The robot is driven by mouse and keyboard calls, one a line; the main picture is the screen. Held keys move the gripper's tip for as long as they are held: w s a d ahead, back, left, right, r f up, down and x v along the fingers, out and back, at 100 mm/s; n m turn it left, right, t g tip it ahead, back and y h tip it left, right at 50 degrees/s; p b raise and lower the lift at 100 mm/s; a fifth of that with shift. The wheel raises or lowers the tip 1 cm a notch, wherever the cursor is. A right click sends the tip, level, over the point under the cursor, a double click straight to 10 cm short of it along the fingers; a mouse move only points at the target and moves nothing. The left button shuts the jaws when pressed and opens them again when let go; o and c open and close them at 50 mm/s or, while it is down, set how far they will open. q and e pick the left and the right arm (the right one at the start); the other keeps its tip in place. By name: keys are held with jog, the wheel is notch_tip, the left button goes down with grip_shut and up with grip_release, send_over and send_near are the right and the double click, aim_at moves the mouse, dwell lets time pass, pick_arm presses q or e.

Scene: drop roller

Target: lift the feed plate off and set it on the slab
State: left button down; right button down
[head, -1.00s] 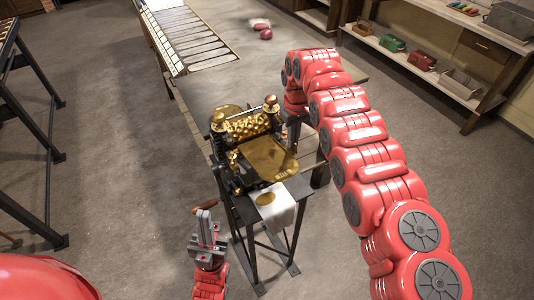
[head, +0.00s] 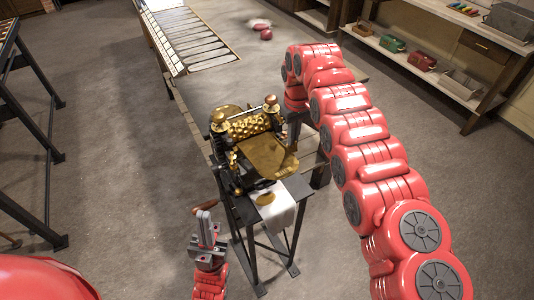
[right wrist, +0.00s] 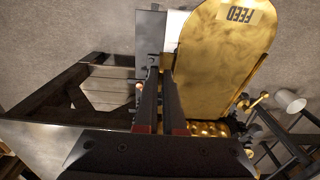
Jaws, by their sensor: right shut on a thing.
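The feed plate (head: 268,157) is a golden plate with one rounded end, at the front of the brass-and-black roller machine (head: 222,150). In the right wrist view the plate (right wrist: 215,60) carries a "FEED" label. My right gripper (head: 294,142) is at the plate's right side. In the right wrist view its narrow dark fingers (right wrist: 160,75) are shut at the plate's long edge. The grey slab-like top (head: 215,85) stretches behind the machine.
Red objects (head: 265,34) and a slatted rack (head: 195,48) lie on the slab's far part. A dark frame (head: 35,130) stands left.

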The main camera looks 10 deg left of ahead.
jog(key=shift+s+d+r+b, duration=0.15)
jog(key=shift+d+b, duration=0.1)
jog(key=shift+b, duration=0.75)
jog(key=shift+s+d+f+b, duration=0.1)
jog(key=shift+s+d+b, duration=0.2)
jog(key=shift+b, duration=0.4)
jog(key=shift+s+d+f+b, duration=0.1)
jog(key=shift+s+b, duration=0.3)
jog(key=shift+b, duration=0.25)
jog(key=shift+s+d+b, duration=0.65)
jog(key=shift+s+b, duration=0.3)
jog(key=shift+b, duration=1.2)
jog(key=shift+r, duration=0.15)
